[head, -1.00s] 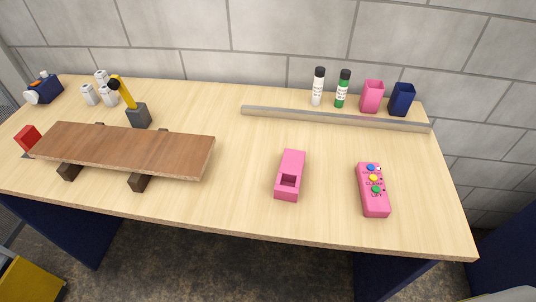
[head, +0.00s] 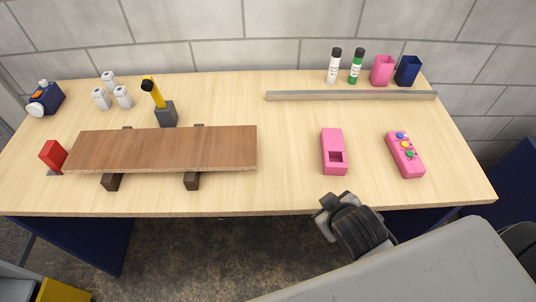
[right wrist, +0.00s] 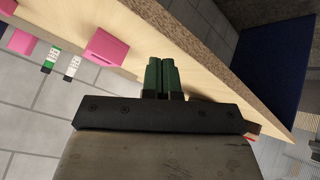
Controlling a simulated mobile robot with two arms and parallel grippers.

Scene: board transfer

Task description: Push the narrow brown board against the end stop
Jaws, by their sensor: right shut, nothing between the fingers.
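The narrow brown board (head: 165,148) lies flat across two dark supports (head: 192,181) on the left half of the table. A red block (head: 53,154), seemingly the end stop, stands at the board's left end. I cannot tell whether the two touch. A dark part of my right arm shows at the table's front edge in the head view, to the right of the board and apart from it. In the right wrist view my right gripper (right wrist: 161,62) has its dark green fingers together, with nothing between them, near the table edge. My left gripper is not in view.
A yellow-handled tool in a grey block (head: 166,114) stands behind the board. A pink holder (head: 334,140) and a pink button box (head: 406,158) lie to the right. A grey rail (head: 350,95) runs along the back. The table between board and pink holder is clear.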

